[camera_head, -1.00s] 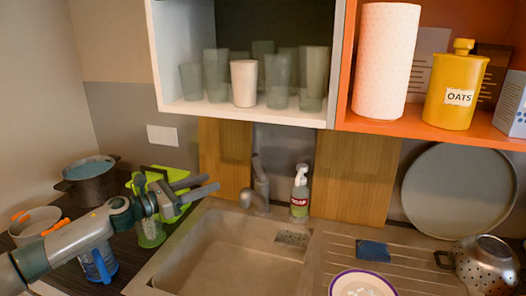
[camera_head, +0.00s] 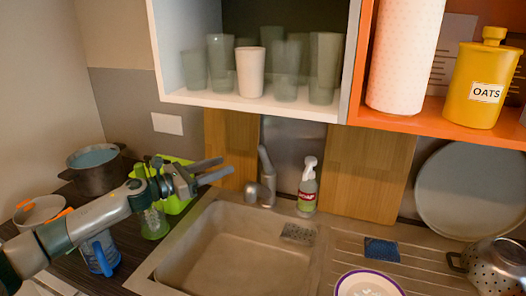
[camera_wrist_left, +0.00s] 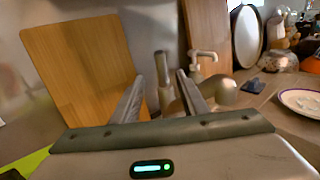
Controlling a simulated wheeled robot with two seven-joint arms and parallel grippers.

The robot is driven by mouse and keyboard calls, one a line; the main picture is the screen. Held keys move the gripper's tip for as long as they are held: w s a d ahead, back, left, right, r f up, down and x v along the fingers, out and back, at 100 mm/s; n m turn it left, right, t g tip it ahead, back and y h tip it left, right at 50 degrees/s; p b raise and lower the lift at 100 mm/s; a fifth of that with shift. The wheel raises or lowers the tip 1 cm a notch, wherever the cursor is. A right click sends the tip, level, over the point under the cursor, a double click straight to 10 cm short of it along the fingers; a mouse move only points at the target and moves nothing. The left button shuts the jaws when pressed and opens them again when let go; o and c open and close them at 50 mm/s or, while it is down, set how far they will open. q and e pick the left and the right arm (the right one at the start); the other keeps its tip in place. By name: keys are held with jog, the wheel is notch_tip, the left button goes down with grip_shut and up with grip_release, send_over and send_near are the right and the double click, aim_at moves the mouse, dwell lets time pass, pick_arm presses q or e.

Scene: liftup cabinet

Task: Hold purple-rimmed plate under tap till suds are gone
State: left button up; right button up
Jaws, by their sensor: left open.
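The purple-rimmed plate (camera_head: 368,283) lies at the bottom edge of the head view, right of the sink, partly cut off. Pale patches show on it; I cannot tell suds from a pattern. It also shows at the right of the left wrist view (camera_wrist_left: 302,103). The grey tap (camera_head: 266,178) stands behind the sink basin (camera_head: 215,250). My left gripper (camera_head: 227,166) is open and empty, left of the tap in the head view. In the left wrist view, the tap (camera_wrist_left: 164,76) appears between the fingers, beyond them. My right gripper is not in view.
A spray bottle (camera_head: 308,190) stands right of the tap. A blue sponge (camera_head: 381,249) and a metal colander (camera_head: 497,268) are on the drainboard. A green rack (camera_head: 178,202), a pot (camera_head: 95,170) and a blue-based jug (camera_head: 99,256) are near my left arm. The cabinet with glasses is overhead.

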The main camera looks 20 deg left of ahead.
aim_at(263, 152)
pick_arm(q)
jog(key=p+x, duration=0.6)
jog(key=x, duration=0.9)
jog(key=shift+w+d, duration=0.1)
jog(key=shift+d, duration=0.1)
jog(key=shift+w+d, duration=0.25)
jog(key=shift+w, duration=0.15)
grip_shut()
